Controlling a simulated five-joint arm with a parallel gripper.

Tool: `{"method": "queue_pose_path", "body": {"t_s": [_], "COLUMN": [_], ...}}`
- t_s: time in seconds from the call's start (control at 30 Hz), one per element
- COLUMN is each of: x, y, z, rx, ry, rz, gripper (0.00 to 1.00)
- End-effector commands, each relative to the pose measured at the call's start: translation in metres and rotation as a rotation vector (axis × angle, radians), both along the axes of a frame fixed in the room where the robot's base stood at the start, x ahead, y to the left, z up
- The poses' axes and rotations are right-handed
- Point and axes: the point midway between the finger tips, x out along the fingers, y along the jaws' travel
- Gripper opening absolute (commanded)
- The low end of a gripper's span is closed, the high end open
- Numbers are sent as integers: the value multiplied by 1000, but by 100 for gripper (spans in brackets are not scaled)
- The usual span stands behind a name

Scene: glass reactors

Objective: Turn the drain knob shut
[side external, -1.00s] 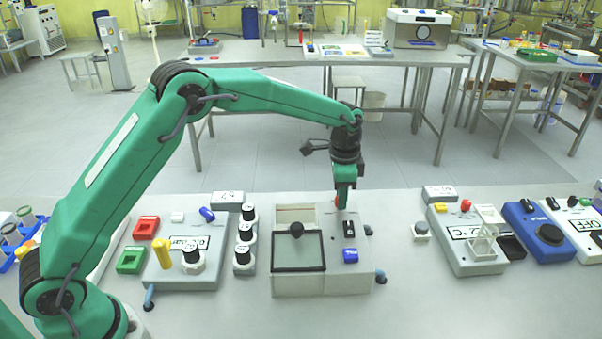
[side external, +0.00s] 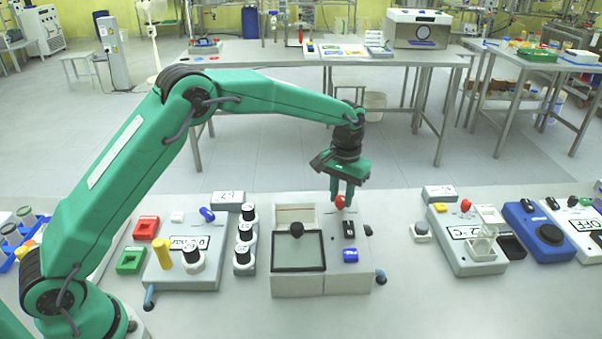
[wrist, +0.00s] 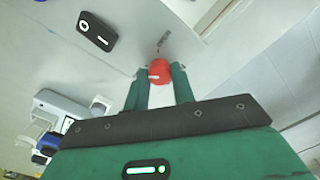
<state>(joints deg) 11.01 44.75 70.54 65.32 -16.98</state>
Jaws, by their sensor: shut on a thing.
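A red knob (side external: 340,203) stands on the right part of a white and grey box (side external: 322,284) in the side external view. My gripper (side external: 342,197) points straight down over it with its two green fingers on either side. In the wrist view the red knob (wrist: 160,73) sits between the fingertips, and my gripper is shut on it. A thin dark mark with small lettering lies on the surface beside the knob. The knob's lower part is hard to see.
The same box carries a black switch (side external: 349,229), a blue part (side external: 350,255) and a black-framed window (side external: 298,262) with a dark ball-topped handle. A panel with a yellow handle (side external: 162,253) stands to the left.

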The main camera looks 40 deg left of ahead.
Motion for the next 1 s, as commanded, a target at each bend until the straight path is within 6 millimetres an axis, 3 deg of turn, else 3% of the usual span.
{"method": "queue_pose_path", "body": {"t_s": [0.4, 0.87, 0.9, 1.0], "x": [-2, -1, -1, -1], "y": [-4, -4, -4, -3], "z": [0, -1, -1, -1], "rx": [5, 5, 5, 5], "ry": [10, 9, 9, 8], "rz": [199, 219, 219, 220], "gripper": [2, 2, 27, 46]}}
